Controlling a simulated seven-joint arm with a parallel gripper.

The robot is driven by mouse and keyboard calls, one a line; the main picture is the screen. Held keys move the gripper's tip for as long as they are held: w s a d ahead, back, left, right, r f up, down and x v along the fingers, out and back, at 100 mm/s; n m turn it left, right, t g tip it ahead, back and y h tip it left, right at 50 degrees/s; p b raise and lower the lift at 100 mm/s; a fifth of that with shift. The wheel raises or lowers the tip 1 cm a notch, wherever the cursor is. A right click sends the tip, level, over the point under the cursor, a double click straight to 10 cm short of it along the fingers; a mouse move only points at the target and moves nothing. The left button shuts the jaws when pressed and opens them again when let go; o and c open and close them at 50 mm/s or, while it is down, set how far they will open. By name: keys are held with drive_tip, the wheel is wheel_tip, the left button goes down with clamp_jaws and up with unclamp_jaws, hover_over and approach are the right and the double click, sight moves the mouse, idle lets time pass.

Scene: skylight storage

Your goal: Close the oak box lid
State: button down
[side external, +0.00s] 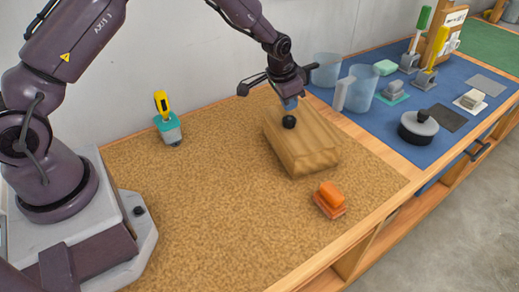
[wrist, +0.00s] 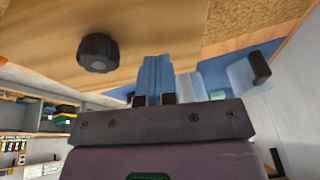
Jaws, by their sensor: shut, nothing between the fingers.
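The oak box (side external: 305,150) stands on the brown cork work surface, its top lying flat over the body with a dark round knob (side external: 289,122) on it. In the side view the lid looks down on the box; any small gap along its rear edge cannot be made out. My gripper (side external: 290,104) is just above the rear part of the lid, behind the knob, its blue fingers shut and empty. In the wrist view the blue fingers (wrist: 158,75) are together beside the knob (wrist: 98,53), over the wooden lid (wrist: 45,40). Whether the fingertips touch the lid cannot be told.
An orange block-like item (side external: 330,198) lies in front of the box. A yellow-handled tool in a teal holder (side external: 168,122) stands at the back left. Clear jugs (side external: 358,88) and a black round lidded pan (side external: 418,127) stand on the blue mat at right. The cork left of the box is clear.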

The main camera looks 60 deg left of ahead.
drive_tip(key=shift+r, duration=2.4)
drive_tip(key=shift+r, duration=0.1)
drive_tip(key=shift+s+r, duration=0.15)
drive_tip(key=shift+r, duration=0.2)
drive_tip(key=v, duration=1.2)
drive_tip(key=shift+s, duration=0.1)
